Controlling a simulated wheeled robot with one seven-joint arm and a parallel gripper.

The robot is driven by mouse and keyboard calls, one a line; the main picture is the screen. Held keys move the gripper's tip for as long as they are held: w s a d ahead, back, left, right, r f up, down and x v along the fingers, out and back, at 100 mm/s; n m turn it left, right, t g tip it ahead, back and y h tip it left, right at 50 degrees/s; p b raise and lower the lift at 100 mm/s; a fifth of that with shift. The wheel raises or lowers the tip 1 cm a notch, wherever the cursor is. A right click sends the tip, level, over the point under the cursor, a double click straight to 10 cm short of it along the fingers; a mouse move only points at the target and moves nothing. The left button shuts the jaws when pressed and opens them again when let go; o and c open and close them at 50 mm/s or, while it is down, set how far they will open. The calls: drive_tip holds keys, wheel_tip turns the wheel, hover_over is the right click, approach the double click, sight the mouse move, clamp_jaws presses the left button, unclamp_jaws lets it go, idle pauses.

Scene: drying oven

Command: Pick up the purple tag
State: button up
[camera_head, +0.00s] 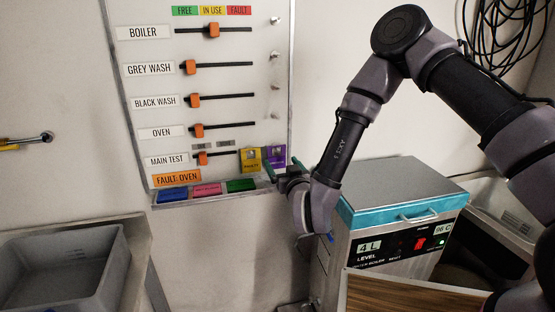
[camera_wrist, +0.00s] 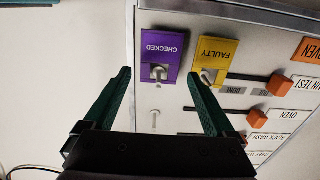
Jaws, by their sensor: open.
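The purple tag (camera_head: 274,153) hangs at the lower right of the white status board, partly behind my gripper in the head view. In the wrist view the purple tag (camera_wrist: 160,45) reads "CHECKED" and hangs on a metal peg. My gripper (camera_head: 284,167) is at the board's lower right corner. In the wrist view my gripper (camera_wrist: 160,76) is open and empty, with green fingers apart. The purple tag lies ahead, between the lines of the fingers. I cannot tell the exact gap to it.
A yellow "FAULTY" tag (camera_wrist: 217,54) hangs right beside the purple one in the wrist view, close to one finger. Orange sliders (camera_head: 195,100) stick out from the board. Blue, pink and green tags (camera_head: 240,184) lie on the bottom ledge.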

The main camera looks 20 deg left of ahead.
sight(275, 151)
drive_tip(key=x, duration=0.4)
drive_tip(key=shift+w+a, duration=0.2)
drive_tip(key=shift+w, duration=0.1)
drive_tip(key=c, duration=1.1)
drive_tip(key=shift+r, duration=0.2)
